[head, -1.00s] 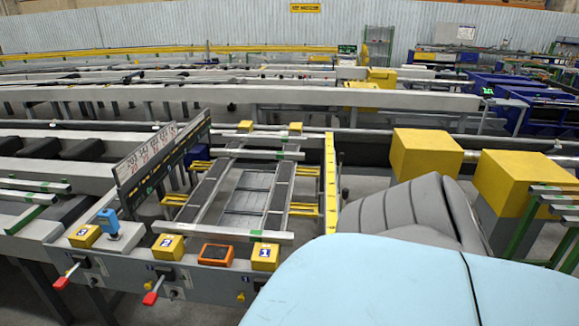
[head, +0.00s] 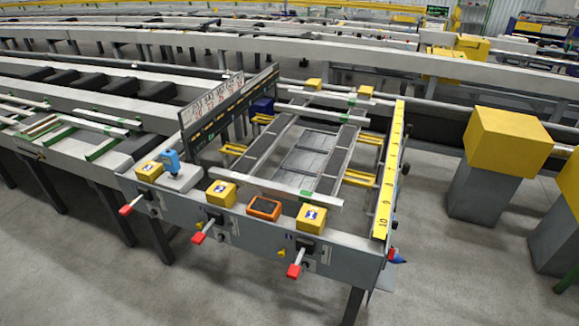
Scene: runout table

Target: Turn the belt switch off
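The runout table's grey front panel (head: 345,262) carries three levers with red handles: left (head: 127,209), middle (head: 200,236) and right (head: 295,270). All three stick out toward me and slope down to the left. A blue upright control (head: 171,161) stands on a pale base at the panel's left. Yellow blocks (head: 220,193) with markings and an orange box with a dark face (head: 263,207) sit along the top. I cannot tell which control is the belt switch, or its state. Neither gripper is in view.
Behind the panel, dark belt strips (head: 333,160) run back, with a yellow numbered rail (head: 392,170) on the right. A dark upright board (head: 230,108) stands at the left. Yellow-topped grey pedestals (head: 505,142) stand to the right. The grey floor in front is clear.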

